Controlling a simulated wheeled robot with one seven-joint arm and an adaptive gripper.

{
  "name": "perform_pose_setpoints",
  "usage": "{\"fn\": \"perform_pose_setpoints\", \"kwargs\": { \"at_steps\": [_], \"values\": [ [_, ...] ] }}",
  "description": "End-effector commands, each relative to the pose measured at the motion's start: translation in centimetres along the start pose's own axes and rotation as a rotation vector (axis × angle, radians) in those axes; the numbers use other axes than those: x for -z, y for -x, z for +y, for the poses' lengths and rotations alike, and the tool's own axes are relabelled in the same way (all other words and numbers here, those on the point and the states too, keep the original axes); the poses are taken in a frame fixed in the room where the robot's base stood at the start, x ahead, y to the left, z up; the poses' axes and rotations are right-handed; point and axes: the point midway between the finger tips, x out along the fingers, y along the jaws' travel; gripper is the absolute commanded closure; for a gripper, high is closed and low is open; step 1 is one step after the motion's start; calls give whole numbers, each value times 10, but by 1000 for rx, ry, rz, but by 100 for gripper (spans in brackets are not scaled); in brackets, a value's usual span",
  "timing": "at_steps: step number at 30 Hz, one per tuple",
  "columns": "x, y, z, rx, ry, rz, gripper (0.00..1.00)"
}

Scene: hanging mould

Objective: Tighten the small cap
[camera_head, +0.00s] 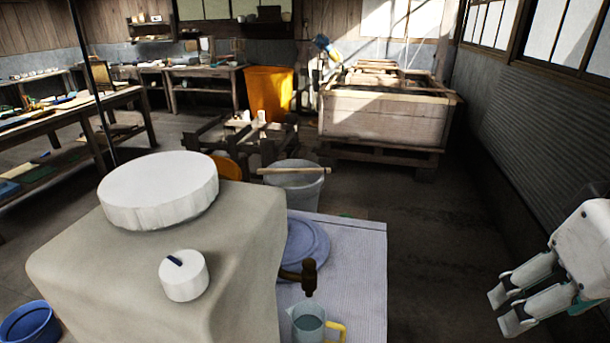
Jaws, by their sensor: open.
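The small cap (184,276) is a white round knob with a dark mark on its top. It sits on the front right part of the grey-beige mould block (110,262). A much larger white ridged cap (158,187) sits behind it on the same block. My gripper (507,312) is at the lower right edge of the view, open and empty. It is well to the right of the small cap and apart from it. The underside of the small cap, where it meets the block, is not visible.
A hammer (309,277), a clear jug (308,322) and a blue round lid (304,240) are on a white cloth-covered surface (358,275) right of the block. A bucket (296,185) with a stick across it stands behind. Open floor lies between the cloth and my gripper.

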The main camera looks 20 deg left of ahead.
Motion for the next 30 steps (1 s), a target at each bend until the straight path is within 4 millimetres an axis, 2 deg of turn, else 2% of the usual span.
{"fn": "perform_pose_setpoints", "kwargs": {
  "at_steps": [1, 3, 8, 12, 16, 21, 25, 27, 30],
  "values": [
    [14, 23, -14, 11, 96, -18, 45],
    [33, 43, -33, 25, 229, -40, 45],
    [69, 85, -88, 66, 532, -84, 45],
    [89, 118, -148, 114, 796, -116, 45],
    [96, 147, -211, 167, 1036, -141, 45],
    [90, 177, -285, 235, 1299, -164, 45],
    [83, 189, -321, 271, 1421, -173, 45],
    [81, 192, -331, 283, 1458, -174, 45],
    [80, 191, -337, 290, 1478, -177, 45]
  ]
}}
